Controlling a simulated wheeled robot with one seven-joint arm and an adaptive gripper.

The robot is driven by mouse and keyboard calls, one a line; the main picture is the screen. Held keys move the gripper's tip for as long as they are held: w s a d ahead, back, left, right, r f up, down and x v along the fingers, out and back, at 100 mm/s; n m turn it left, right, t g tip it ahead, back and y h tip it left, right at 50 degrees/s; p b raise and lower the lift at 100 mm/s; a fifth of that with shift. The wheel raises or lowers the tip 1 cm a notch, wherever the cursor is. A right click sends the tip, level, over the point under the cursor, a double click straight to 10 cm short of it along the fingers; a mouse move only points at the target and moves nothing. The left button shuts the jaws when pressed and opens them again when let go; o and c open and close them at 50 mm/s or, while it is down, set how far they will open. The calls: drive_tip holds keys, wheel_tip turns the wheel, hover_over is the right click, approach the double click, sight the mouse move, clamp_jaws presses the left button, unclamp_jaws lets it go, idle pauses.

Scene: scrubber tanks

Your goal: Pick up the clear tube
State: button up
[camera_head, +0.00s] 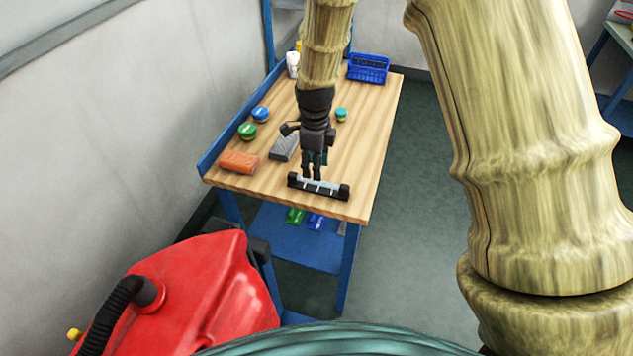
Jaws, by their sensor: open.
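The clear tube (318,186) lies near the front edge of the wooden tabletop. It has a pale, see-through middle and black ends and lower side. My gripper (312,175) points down right over the tube's middle, with its jaws open. The fingertips overlap the tube's upper side in this view. I cannot tell whether they touch it or straddle it.
The wooden table (369,130) also bears an orange block (239,161), a grey block (284,148), several round tins, one blue (260,114), and a blue basket (368,68) at the back. A red tank (200,300) stands front left. Bare tabletop lies right of my gripper.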

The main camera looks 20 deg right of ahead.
sight(318, 183)
drive_tip(key=shift+d+f, duration=0.2)
drive_tip(key=shift+f, duration=1)
drive_tip(key=shift+d+f+p, duration=0.2)
drive_tip(key=shift+f+p, duration=0.75)
drive_tip(key=shift+f, duration=0.05)
drive_tip(key=shift+f+p, duration=0.55)
drive_tip(key=shift+f, duration=1.05)
clamp_jaws()
